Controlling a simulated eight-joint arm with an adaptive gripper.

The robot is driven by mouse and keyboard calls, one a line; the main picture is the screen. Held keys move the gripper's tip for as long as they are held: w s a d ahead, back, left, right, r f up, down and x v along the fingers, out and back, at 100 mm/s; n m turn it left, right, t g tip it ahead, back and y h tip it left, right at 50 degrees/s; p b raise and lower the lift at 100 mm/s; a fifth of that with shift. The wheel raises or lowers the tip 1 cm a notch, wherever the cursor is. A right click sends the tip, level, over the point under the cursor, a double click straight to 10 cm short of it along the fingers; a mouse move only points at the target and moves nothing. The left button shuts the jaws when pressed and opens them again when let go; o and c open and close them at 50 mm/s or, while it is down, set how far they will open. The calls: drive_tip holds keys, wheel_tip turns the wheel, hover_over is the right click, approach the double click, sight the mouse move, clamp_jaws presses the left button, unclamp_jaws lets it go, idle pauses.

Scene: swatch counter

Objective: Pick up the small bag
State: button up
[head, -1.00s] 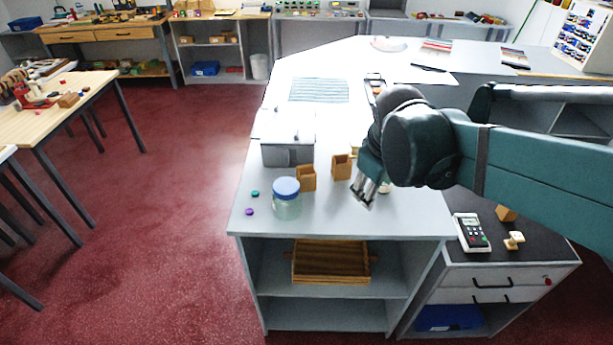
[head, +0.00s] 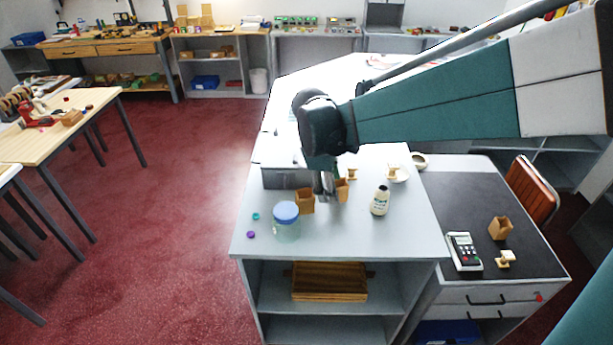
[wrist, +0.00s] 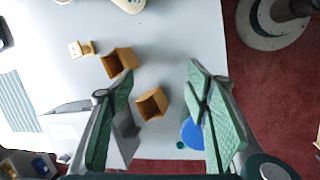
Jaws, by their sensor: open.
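Two small brown open-topped bags stand on the light grey counter in the head view, a left one (head: 305,201) and a right one (head: 341,190). In the wrist view they are the lower bag (wrist: 152,103) and the upper bag (wrist: 119,63). A third similar bag (head: 500,228) stands on the dark worktop at the right. I cannot tell which one the task means. My gripper (head: 325,189) is open and empty above the counter by the two bags, partly covering the right one. In the wrist view its fingers (wrist: 160,75) are spread wide, with the lower bag between them.
A cream bottle (head: 380,200) and small spools (head: 352,173) are to the right. A card reader (head: 464,251) is on the dark worktop.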

sight(305, 202)
drive_tip(key=w+a+f+n+h+p, duration=0.1)
drive_tip(key=w+a+f+n+p, duration=0.1)
drive_tip(key=a, duration=0.3)
drive_tip(key=w+a+f+n+g+p, duration=0.1)
drive_tip(key=w+a+f+n+p, duration=0.2)
drive_tip(key=a, duration=0.3)
drive_tip(key=shift+w+f+n+h, duration=0.3)
drive_tip(key=shift+w+f+h, duration=0.15)
drive_tip(key=shift+w, duration=0.3)
drive_tip(key=shift+x, duration=1.3)
drive_tip(key=shift+p+x, duration=0.55)
drive_tip(key=shift+x, duration=2)
drive_tip(key=c, duration=0.8)
